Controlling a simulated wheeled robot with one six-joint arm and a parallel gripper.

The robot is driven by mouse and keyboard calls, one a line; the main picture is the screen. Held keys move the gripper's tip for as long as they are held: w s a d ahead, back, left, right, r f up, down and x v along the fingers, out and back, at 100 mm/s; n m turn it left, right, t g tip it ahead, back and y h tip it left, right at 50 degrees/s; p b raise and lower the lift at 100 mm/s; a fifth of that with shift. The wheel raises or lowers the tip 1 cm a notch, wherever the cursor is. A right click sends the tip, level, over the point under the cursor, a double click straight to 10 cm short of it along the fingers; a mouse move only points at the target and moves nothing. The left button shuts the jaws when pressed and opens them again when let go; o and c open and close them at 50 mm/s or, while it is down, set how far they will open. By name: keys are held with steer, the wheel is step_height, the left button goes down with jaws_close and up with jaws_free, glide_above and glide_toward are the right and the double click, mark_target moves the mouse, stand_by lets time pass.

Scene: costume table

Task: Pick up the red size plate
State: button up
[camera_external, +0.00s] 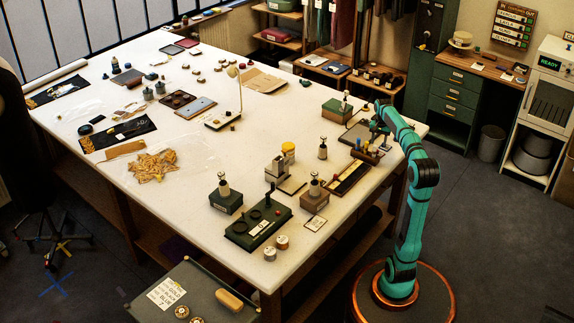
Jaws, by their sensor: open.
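My arm reaches from its base at the right over the table's right corner. My gripper (373,127) is at its end, low over a dark flat board (356,131) near the table's right edge. It is small in this view, and no held thing can be made out in it. I cannot make out a red size plate for certain. A small brownish-red block (365,153) with upright pegs sits just in front of the gripper; I cannot tell whether the plate is there.
The white table (262,132) holds a green box (336,110) beside the gripper, a dark tray (349,178), a stamp on a brown box (314,198) and a green press plate (258,223). The table's middle is mostly clear. A trolley (196,296) stands in front.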

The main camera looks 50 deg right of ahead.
mark_target(378, 153)
steer(key=shift+w+f, duration=0.2)
steer(key=shift+f, duration=2.55)
steer(key=c, duration=1)
